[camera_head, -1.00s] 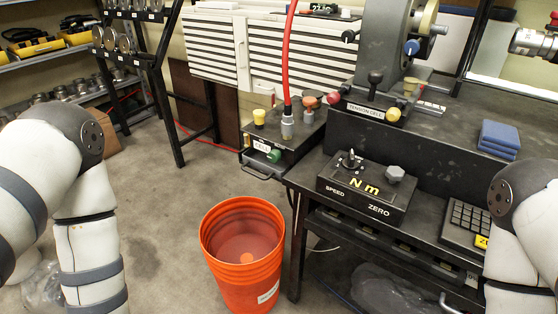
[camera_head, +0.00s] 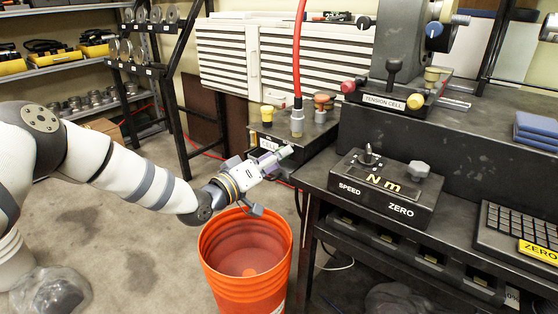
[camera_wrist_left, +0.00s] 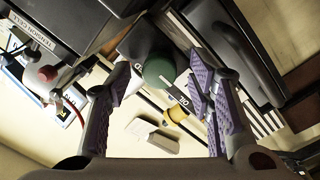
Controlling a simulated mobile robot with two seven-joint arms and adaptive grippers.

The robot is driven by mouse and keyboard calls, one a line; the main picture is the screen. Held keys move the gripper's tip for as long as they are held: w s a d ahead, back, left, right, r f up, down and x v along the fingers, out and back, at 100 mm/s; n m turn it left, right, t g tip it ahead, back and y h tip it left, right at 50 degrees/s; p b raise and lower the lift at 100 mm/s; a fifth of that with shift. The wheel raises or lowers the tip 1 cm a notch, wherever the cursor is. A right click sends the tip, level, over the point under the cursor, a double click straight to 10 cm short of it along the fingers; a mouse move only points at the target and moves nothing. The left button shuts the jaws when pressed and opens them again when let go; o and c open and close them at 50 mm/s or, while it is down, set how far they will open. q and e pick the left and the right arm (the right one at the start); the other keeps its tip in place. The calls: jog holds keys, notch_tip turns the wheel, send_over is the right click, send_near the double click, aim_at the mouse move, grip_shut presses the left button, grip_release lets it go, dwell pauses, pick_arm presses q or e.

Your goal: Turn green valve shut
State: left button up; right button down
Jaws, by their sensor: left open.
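The green valve (camera_wrist_left: 160,70) is a round, dark green knob on the front of a black box. In the left wrist view it lies ahead of my left gripper (camera_wrist_left: 161,84), between the two purple-padded fingers. The fingers are apart, with no clear contact on the knob. In the head view my left gripper (camera_head: 280,158) reaches in from the left to the front of the box (camera_head: 312,134). There the gripper mostly covers the valve. My right gripper is out of view.
An orange bucket (camera_head: 247,262) stands on the floor below my left gripper. A red hose (camera_head: 299,55) rises from the box top, near a yellow knob (camera_head: 267,115) and an orange-brown knob (camera_head: 321,103). The black bench with the N m unit (camera_head: 385,185) stands at right.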

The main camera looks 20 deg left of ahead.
pick_arm(q)
jog(key=shift+w+d, duration=0.25)
jog(key=shift+w, duration=0.25)
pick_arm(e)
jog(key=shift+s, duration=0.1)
pick_arm(q)
grip_shut()
jog(key=shift+a+m+y+p, duration=0.1)
jog(key=shift+m+y+p, duration=0.4)
jog(key=shift+m+p, duration=4.9)
pick_arm(e)
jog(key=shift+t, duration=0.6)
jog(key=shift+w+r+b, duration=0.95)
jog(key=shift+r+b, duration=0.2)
jog(key=shift+b, duration=0.4)
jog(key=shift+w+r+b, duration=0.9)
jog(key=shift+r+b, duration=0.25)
jog(key=shift+b, duration=0.4)
pick_arm(q)
jog(key=m, duration=0.6)
jog(key=shift+m, duration=0.3)
